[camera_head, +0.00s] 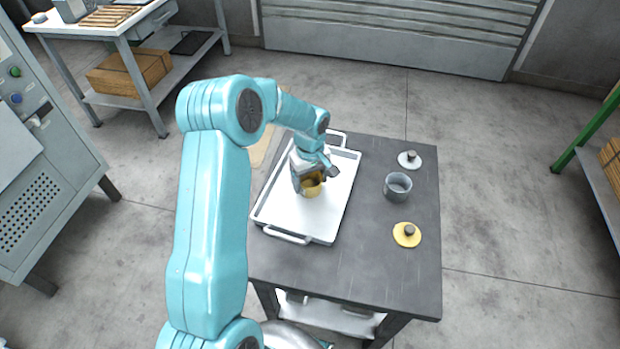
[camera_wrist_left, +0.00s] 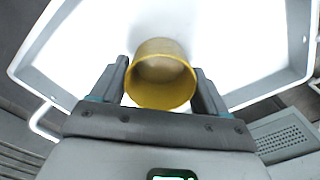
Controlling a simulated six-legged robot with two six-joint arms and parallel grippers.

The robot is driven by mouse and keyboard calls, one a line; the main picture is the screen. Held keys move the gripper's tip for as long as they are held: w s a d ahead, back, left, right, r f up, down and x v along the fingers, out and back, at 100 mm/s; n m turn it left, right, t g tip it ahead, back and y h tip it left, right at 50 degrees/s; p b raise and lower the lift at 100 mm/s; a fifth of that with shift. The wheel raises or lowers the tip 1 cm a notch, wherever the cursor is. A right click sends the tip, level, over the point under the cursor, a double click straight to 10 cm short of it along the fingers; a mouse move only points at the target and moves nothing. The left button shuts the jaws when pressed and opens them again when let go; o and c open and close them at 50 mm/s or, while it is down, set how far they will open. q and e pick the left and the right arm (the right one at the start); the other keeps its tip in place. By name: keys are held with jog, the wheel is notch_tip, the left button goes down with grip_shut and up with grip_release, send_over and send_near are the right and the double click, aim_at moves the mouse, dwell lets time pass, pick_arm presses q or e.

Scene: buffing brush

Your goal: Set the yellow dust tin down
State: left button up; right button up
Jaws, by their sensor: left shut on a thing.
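The yellow dust tin (camera_head: 311,188) is over the white tray (camera_head: 282,222) in the head view. My left gripper (camera_head: 314,178) is shut on it and partly covers it. In the left wrist view the tin (camera_wrist_left: 161,88) is an open yellow cup between the two fingers of my left gripper (camera_wrist_left: 162,88). The white tray (camera_wrist_left: 90,50) fills the background behind it. I cannot tell whether the tin touches the tray floor. My right gripper is not in view.
On the dark table (camera_head: 380,270), right of the tray, are a grey tin (camera_head: 397,188), a white lid with a knob (camera_head: 415,162) and a yellow lid with a knob (camera_head: 402,238). The table's front right is clear. The tray has raised handles (camera_head: 287,236).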

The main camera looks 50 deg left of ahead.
pick_arm(q)
jog(key=o, duration=1.1)
jog(key=shift+f, duration=0.1)
jog(key=shift+r+p, duration=0.3)
jog(key=shift+r, duration=0.1)
notch_tip(320, 180, up, 12)
jog(key=shift+f, duration=0.2)
